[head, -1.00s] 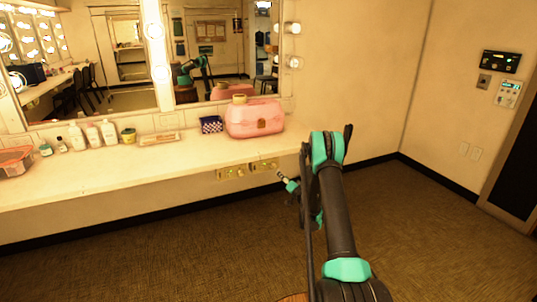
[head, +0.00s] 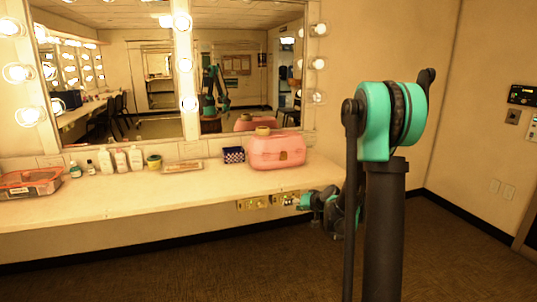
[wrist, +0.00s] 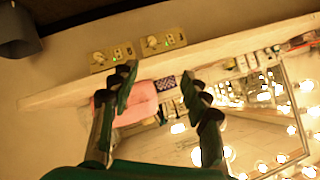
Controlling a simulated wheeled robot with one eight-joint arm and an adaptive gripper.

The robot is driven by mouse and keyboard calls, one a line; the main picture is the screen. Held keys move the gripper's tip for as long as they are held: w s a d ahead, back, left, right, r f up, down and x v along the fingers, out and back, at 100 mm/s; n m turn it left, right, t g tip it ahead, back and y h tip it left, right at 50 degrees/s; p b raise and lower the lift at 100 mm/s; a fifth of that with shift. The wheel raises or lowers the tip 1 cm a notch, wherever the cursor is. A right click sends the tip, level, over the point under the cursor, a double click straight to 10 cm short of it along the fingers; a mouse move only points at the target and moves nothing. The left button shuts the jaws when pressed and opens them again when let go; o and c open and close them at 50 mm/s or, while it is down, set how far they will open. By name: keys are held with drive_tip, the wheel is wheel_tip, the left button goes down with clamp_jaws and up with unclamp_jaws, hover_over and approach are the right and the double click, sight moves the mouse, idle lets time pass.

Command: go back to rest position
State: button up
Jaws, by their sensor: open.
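My gripper (wrist: 157,85) is open in the wrist view, its two dark green fingers apart with nothing between them touching. In the head view, my gripper (head: 303,201) shows small, at the right of the counter's front edge, partly hidden by my own arm. My arm stands tall at the right of the head view, with its elbow raised and its forearm reaching down behind it. No object is held.
A white counter (head: 110,212) runs along the mirrors (head: 245,90). On it stand a pink case (head: 277,151), a checkered box (head: 233,155), bottles and a clear tray (head: 30,182). Outlet panels (head: 251,204) sit under the counter edge. Open floor lies in front.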

drive_tip(key=s+d+f+g+h, duration=0.1)
drive_tip(key=s+d+h, duration=0.1)
drive_tip(key=s, duration=1)
drive_tip(key=s+d+f+g+h, duration=0.2)
drive_tip(key=s+d, duration=0.1)
drive_tip(key=s, duration=0.9)
drive_tip(key=s+d+f+g+h, duration=0.1)
drive_tip(key=s+d+g+h, duration=0.1)
drive_tip(key=s, duration=0.9)
drive_tip(key=shift+s+d+f, duration=0.15)
drive_tip(key=shift+s+d, duration=0.25)
drive_tip(key=shift+d, duration=0.35)
drive_tip(key=shift+c, duration=0.6)
